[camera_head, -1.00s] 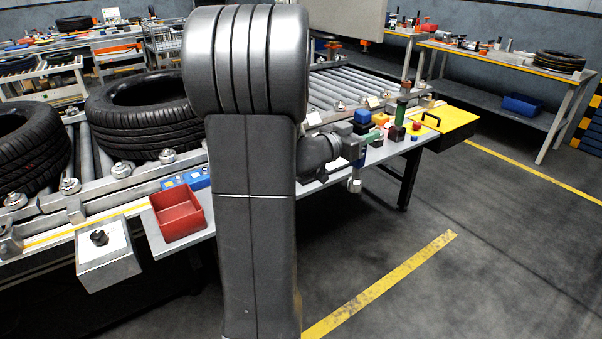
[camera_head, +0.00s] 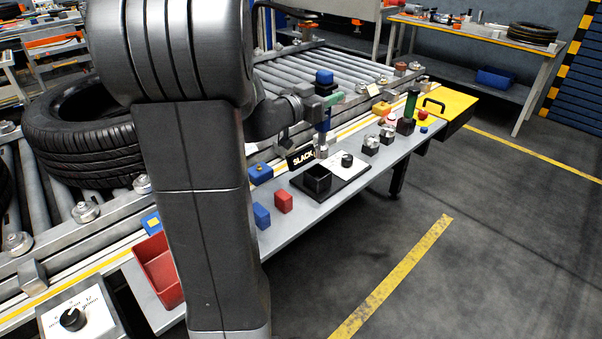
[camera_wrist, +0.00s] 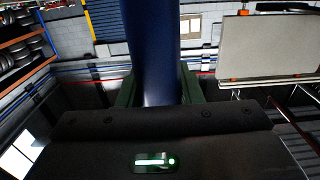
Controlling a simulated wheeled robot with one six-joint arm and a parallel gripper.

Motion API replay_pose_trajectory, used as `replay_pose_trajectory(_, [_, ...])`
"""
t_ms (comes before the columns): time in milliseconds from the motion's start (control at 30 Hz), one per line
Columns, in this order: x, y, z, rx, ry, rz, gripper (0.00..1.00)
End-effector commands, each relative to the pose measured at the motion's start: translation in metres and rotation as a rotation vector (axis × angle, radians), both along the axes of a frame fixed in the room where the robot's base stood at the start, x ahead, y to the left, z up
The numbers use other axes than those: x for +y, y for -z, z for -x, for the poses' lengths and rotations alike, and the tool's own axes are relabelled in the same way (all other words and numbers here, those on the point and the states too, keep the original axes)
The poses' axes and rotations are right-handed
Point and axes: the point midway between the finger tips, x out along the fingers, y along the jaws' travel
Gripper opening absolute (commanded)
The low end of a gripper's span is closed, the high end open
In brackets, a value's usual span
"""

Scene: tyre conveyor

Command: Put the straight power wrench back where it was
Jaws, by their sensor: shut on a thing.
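The straight power wrench (camera_head: 323,118) has a blue body and a silver lower end and hangs upright. My gripper (camera_head: 332,99) is shut on it. In the wrist view, the wrench (camera_wrist: 155,55) runs upward as a dark blue cylinder between my green fingers. Below it on the side shelf, a black open-topped holder (camera_head: 317,181) sits on a dark board beside a small sign (camera_head: 300,160) reading SLACK. The holder looks empty. The silver end appears above and just behind the holder, apart from it; the exact gap is hard to judge.
A green tool (camera_head: 412,102) stands in a black holder further right, near a yellow case (camera_head: 455,98). Red (camera_head: 284,201) and blue (camera_head: 262,216) blocks lie left of the board. The roller conveyor with a tyre (camera_head: 85,150) runs behind. Floor in front is clear.

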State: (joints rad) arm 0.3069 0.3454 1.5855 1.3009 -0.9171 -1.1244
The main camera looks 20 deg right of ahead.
Motion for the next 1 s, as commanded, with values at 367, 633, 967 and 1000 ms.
replay_pose_trajectory(367, [0.000, 0.049, 0.000, 0.002, 0.000, 0.002, 0.05])
replay_pose_trajectory(633, [0.000, 0.068, 0.000, -0.001, 0.001, 0.003, 0.05])
replay_pose_trajectory(967, [0.000, 0.099, 0.000, -0.002, 0.000, 0.003, 0.05])
replay_pose_trajectory(1000, [0.000, 0.098, 0.000, -0.004, 0.000, 0.004, 0.05])
